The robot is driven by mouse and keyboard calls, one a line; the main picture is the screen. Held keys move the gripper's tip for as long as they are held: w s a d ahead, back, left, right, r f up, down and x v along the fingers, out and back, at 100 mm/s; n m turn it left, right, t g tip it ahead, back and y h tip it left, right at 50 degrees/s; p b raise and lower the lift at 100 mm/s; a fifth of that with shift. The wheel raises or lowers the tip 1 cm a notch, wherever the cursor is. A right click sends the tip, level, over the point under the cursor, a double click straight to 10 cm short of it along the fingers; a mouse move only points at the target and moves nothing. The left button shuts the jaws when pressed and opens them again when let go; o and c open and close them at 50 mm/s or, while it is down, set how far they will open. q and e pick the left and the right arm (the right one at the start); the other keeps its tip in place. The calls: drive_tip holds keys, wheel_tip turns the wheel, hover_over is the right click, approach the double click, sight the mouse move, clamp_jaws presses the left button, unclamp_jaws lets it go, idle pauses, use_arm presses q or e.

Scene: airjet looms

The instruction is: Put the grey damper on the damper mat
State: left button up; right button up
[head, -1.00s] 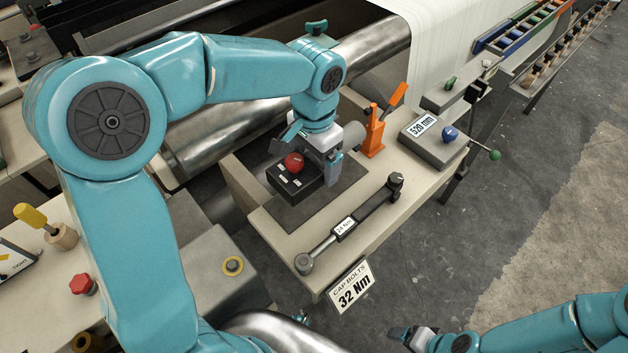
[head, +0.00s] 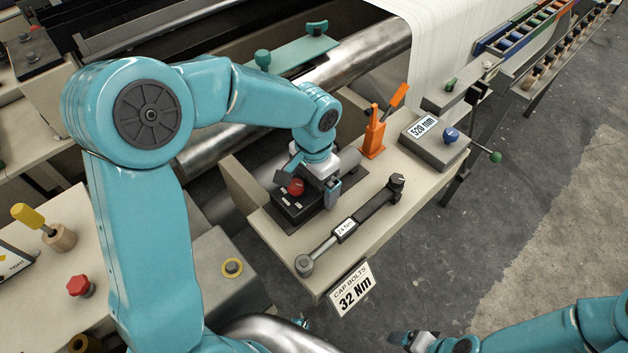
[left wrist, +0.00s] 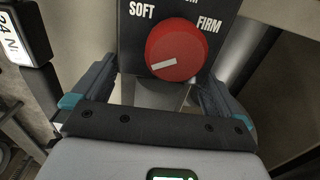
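The damper (head: 290,208) has a dark box with a red knob and a grey cylinder behind it. In the left wrist view the damper's red knob (left wrist: 177,50) shows between SOFT and FIRM. My left gripper (head: 325,190) has its fingers on either side of the damper's grey part and holds it upright. The dark damper mat (head: 283,222) lies on the beige bench; the damper is over it and covers much of it. I cannot tell whether its underside touches the mat. My right gripper (head: 415,340) is at the bottom edge, partly cut off, away from the damper.
A torque wrench (head: 365,213) lies in front of the mat. An orange clamp (head: 374,135) stands behind it to the right, and a grey block (head: 435,145) marked 520 mm farther right. A 32 Nm sign (head: 351,287) hangs at the bench's front edge.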

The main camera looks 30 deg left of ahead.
use_arm(q)
wheel_tip(320, 180, up, 12)
drive_tip(key=shift+f+p, duration=0.25)
drive_tip(key=shift+p, duration=0.4)
drive_tip(key=shift+r, duration=0.5)
